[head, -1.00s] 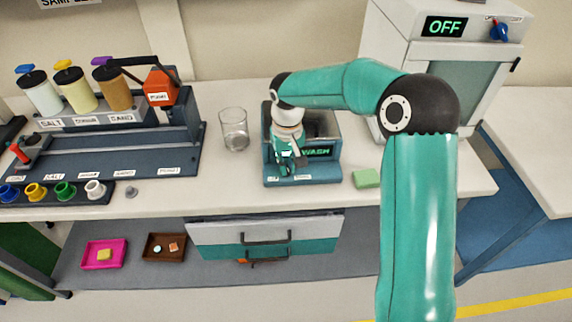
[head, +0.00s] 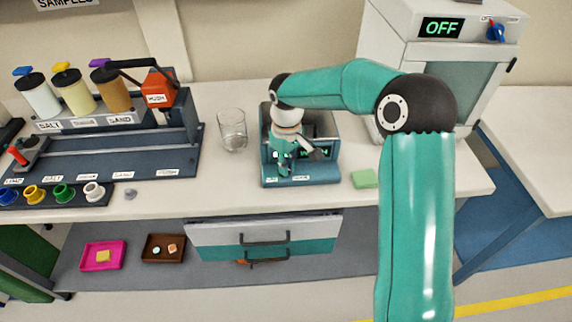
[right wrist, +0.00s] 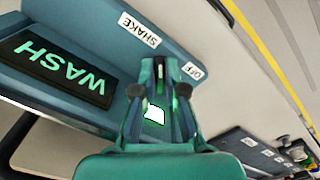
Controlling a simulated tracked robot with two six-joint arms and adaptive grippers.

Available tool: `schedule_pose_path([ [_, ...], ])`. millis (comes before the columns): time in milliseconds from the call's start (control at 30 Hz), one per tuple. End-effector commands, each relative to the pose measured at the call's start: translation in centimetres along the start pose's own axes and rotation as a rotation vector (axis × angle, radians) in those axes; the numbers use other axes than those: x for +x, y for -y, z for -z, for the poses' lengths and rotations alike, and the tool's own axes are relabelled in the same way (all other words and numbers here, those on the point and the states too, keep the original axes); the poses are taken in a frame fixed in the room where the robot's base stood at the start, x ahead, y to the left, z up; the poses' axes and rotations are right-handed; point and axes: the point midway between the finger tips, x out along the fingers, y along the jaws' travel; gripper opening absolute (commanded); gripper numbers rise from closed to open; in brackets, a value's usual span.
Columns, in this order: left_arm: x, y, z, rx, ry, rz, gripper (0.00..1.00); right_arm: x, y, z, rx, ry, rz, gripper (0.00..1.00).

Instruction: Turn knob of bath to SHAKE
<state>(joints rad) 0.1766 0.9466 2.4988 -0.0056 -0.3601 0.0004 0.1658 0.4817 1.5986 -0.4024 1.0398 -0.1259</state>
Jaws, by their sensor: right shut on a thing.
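The bath (head: 318,172) is a dark blue box with an open basin on the bench, right of the glass beaker. In the right wrist view its display (right wrist: 55,70) reads WASH in green. Its front panel carries a SHAKE label (right wrist: 139,29) and an OFF label (right wrist: 193,70). My right gripper (head: 284,168) reaches down to the left part of the bath's front. In the right wrist view the gripper (right wrist: 166,72) is shut on the knob, between the display and the OFF label. The fingers hide most or all of the knob. My left gripper is not in view.
A glass beaker (head: 232,130) stands close left of the bath, and a green sponge (head: 364,178) lies to its right. A white cabinet (head: 392,38) with an OFF display stands at the back right. The dispenser rack (head: 180,137) fills the bench's left side.

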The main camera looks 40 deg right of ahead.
Motion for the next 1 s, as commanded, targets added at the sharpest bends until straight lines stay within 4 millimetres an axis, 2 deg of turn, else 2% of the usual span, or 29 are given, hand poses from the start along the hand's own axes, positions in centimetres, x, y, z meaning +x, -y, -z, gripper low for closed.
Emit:
schedule_pose_path([
  [167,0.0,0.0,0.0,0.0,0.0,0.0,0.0,-0.2,-0.1,0.2,-0.002,-0.01,-0.004,0.0],
  [200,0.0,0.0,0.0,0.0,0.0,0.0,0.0,-0.2,-0.1,0.2,-0.002,-0.01,-0.004,0.15],
  [333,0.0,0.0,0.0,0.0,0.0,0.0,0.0,-0.2,-0.1,0.2,-0.002,-0.007,-0.003,0.35],
  [733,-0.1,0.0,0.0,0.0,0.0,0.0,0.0,-0.6,0.0,0.1,0.0,-0.003,-0.002,0.35],
  [867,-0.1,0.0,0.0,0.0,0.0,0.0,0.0,-2.1,0.0,0.2,-0.001,-0.006,-0.003,0.35],
  [1000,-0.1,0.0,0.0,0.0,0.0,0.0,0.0,-4.7,0.0,0.2,0.0,-0.008,-0.004,0.35],
])
